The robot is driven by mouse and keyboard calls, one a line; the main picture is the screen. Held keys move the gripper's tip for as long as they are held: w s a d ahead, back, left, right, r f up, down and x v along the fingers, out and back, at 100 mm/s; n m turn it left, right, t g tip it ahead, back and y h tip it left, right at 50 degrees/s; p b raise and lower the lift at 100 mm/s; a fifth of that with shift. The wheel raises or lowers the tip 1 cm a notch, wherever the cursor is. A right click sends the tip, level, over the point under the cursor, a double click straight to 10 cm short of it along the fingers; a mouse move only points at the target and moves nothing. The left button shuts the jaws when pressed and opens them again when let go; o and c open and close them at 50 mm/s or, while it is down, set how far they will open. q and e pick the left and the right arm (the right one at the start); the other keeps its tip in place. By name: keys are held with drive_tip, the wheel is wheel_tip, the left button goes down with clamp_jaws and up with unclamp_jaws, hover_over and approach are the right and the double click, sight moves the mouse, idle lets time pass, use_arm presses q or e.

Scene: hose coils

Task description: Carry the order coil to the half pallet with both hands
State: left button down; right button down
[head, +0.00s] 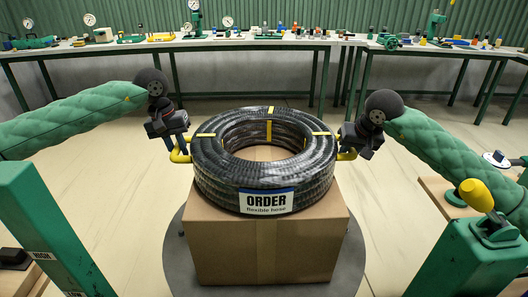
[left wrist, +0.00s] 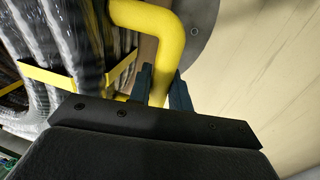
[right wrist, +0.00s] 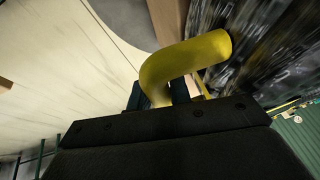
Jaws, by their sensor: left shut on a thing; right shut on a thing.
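The order coil (head: 208,178) is a black ribbed hose ring with yellow straps and a white ORDER label (head: 266,201). It lies flat on top of a cardboard box (head: 235,247). A yellow handle stands out on each side of it. My left gripper (head: 177,145) is shut on the left yellow handle, which also shows in the left wrist view (left wrist: 150,25). My right gripper (head: 350,146) is shut on the right yellow handle, seen in the right wrist view (right wrist: 190,55). The fingertips are partly hidden behind the wrist bodies. The half pallet cannot be made out for certain.
The box stands on a round grey plate (head: 345,262). Green posts stand at the front left (head: 55,235) and front right (head: 465,262), the right one with a yellow knob (head: 476,195). Workbenches with tools (head: 240,42) line the back wall. The floor between is clear.

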use_arm(q)
drive_tip(key=shift+a+r, duration=0.1)
drive_tip(key=shift+r, duration=0.2)
use_arm(e)
drive_tip(key=shift+d+r, duration=0.1)
drive_tip(key=shift+r, duration=0.2)
